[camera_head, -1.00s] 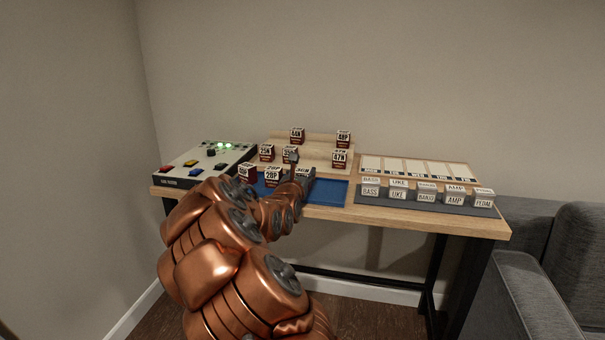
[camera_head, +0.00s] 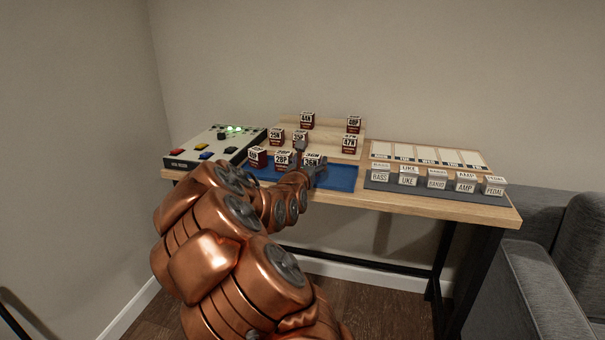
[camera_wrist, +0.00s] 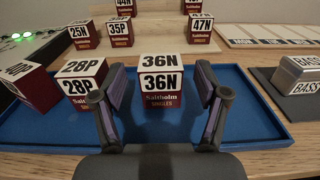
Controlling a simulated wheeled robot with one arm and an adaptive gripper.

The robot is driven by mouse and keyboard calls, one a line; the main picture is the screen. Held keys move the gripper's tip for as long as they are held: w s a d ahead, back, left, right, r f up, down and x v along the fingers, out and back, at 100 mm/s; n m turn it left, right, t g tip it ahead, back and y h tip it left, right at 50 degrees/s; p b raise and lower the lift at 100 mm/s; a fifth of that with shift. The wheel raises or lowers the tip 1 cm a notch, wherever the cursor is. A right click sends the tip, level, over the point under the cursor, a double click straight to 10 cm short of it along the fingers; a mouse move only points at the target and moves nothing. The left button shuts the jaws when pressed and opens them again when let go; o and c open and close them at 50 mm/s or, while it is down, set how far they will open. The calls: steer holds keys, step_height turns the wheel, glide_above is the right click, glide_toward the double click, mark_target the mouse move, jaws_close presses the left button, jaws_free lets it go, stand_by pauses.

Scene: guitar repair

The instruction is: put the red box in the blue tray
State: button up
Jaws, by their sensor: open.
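Several dark red boxes with white, numbered tops are in view. In the wrist view, the box marked 36N (camera_wrist: 161,82) stands upright in the blue tray (camera_wrist: 240,125), with 28P (camera_wrist: 82,85) and a tilted-looking box (camera_wrist: 28,90) to its left. The tray also shows in the head view (camera_head: 340,178). My gripper (camera_wrist: 162,72) is open. Its fingers show on either side of 36N, with gaps at both sides; whether the fingertips reach past its front face is unclear. In the head view my gripper (camera_head: 310,157) partly hides 36N.
Behind the tray, a stepped wooden rack (camera_head: 325,145) holds several red boxes, among them 25N, 35P and 47N. A control panel (camera_head: 212,148) with coloured buttons is at left. A grey tray (camera_head: 375,182) of white labelled blocks is at right. The tray's right part is bare.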

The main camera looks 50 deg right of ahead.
steer(key=v, duration=0.8)
steer(key=shift+a, duration=0.4)
steer(key=shift+s+r, duration=0.1)
steer(key=shift+s, duration=0.1)
steer(key=s+a+r+m+g, duration=0.2)
steer(key=s+a+m+g, duration=0.15)
steer(key=s+m, duration=0.3)
steer(key=s+a+r+m+g, duration=0.2)
steer(key=s+m+g, duration=0.35)
steer(key=m, duration=0.25)
steer(key=s+a+f+m+g+y, duration=0.1)
steer(key=s+a+f+m+y, duration=0.5)
steer(key=a+f, duration=0.3)
steer(key=s+a+f+y, duration=0.1)
steer(key=a+f+y, duration=0.1)
steer(key=a, duration=0.8)
steer(key=s+a+f+m+y, duration=0.1)
steer(key=a+f+y, duration=0.2)
steer(key=a, duration=0.7)
steer(key=s+a+f+t+y, duration=0.1)
steer(key=a+f+y, duration=0.1)
steer(key=a+y, duration=0.4)
steer(key=a, duration=0.5)
steer(key=shift+f, duration=0.15)
